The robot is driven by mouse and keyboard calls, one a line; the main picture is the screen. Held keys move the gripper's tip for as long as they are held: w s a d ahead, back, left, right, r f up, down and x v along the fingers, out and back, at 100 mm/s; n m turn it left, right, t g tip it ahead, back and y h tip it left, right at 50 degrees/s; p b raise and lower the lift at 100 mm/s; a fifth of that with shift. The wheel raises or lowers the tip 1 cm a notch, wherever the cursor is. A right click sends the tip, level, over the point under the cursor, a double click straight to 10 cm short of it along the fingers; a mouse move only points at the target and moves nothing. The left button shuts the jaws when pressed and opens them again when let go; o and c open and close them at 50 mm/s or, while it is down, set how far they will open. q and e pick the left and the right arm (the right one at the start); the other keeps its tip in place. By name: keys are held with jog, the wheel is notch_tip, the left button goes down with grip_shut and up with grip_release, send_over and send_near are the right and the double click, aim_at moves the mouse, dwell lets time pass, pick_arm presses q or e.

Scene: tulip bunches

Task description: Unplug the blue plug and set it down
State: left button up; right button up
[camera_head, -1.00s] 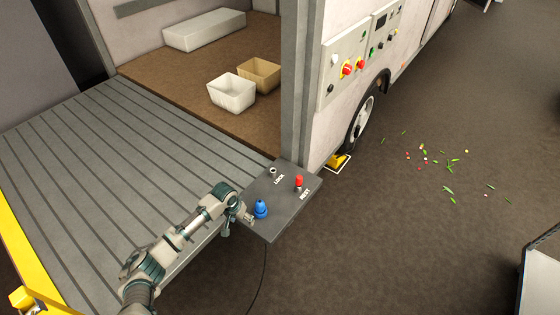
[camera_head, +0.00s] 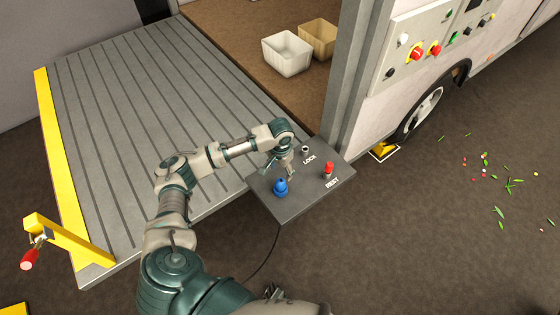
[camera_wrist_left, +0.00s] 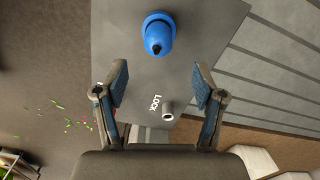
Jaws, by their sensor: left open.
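The blue plug (camera_head: 281,188) stands upright on the grey panel (camera_head: 300,205), near its left front corner. It also shows in the left wrist view (camera_wrist_left: 158,35), just beyond the fingertips. My left gripper (camera_head: 287,172) is over the panel, close behind the plug and apart from it. In the left wrist view my left gripper (camera_wrist_left: 160,80) is open with nothing between its fingers. A socket marked LOCK (camera_head: 305,149) is empty at the panel's back. A red plug (camera_head: 328,168) stands by the word REST. My right gripper is not recognisable in view.
The ribbed ramp (camera_head: 130,140) lies left of the panel. The truck's wall (camera_head: 400,80) rises at the right behind it. A white bin (camera_head: 287,53) and a tan bin (camera_head: 318,40) stand inside. A yellow post (camera_head: 65,238) with a red end is at front left. A cable hangs below the panel.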

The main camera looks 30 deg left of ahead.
aim_at(281, 180)
pick_arm(q)
notch_tip(281, 180, down, 9)
jog(key=shift+s+d+b, duration=0.1)
jog(key=shift+d+b, duration=0.05)
jog(key=shift+b, duration=0.35)
jog(key=shift+a+f, duration=0.2)
jog(key=shift+f, duration=0.2)
jog(key=shift+d+r, duration=0.1)
jog(key=shift+c, duration=0.5)
jog(key=shift+d, duration=0.15)
jog(key=c, duration=1.2)
jog(key=o, duration=0.4)
grip_shut()
pick_arm(e)
jog(key=w, duration=0.2)
jog(key=w+r, duration=0.1)
jog(key=shift+w+a, duration=0.1)
jog(key=shift+a, duration=0.2)
pick_arm(q)
jog(key=shift+r+p, duration=0.2)
jog(key=shift+p, duration=0.1)
pick_arm(e)
jog(key=shift+r, duration=0.3)
